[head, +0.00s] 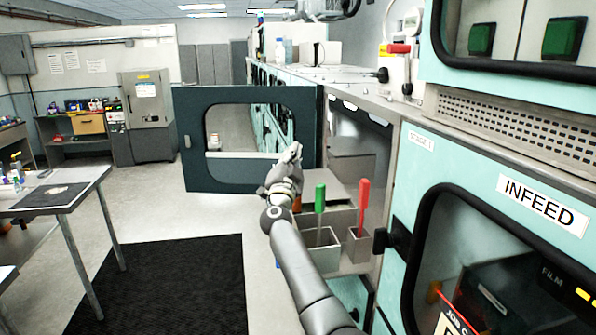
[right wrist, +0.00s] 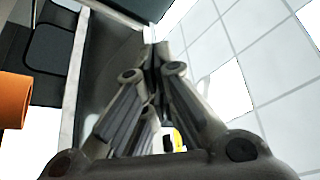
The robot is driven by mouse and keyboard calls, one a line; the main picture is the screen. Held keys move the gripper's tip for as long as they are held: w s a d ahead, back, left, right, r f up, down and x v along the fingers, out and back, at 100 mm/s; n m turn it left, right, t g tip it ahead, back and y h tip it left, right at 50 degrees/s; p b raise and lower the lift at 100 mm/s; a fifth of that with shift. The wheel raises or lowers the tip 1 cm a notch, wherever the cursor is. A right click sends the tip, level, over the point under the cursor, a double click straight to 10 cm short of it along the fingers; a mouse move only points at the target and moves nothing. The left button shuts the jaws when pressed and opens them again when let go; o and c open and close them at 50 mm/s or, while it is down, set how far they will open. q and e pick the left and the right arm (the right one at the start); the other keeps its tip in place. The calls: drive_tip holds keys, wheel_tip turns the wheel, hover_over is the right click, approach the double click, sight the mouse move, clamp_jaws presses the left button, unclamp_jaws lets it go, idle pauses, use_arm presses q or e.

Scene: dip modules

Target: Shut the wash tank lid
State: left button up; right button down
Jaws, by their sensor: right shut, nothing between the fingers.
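My right gripper (head: 292,155) is shut and empty. In the head view it overlaps the right part of an open dark door (head: 228,177) with a window; I cannot tell whether it touches the door. In the right wrist view the closed fingers (right wrist: 155,50) point up along a grey panel (right wrist: 100,75). A grey box-like form (head: 352,168) shows inside the open bay to the right of the gripper. I cannot tell which surface is the wash tank lid. My left gripper is not in view.
A green-handled tool (head: 320,199) and a red-handled tool (head: 364,195) stand in grey holders beside my right arm. The INFEED cabinet (head: 470,155) bounds the right side. A black mat (head: 165,285) lies on open floor. A table (head: 75,195) stands at left.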

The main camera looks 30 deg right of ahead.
drive_tip(key=s+a+f+b, duration=0.2)
drive_tip(key=s+f, duration=0.3)
drive_tip(key=s, duration=0.3)
drive_tip(key=shift+a, duration=0.8)
drive_tip(key=shift+f, duration=0.15)
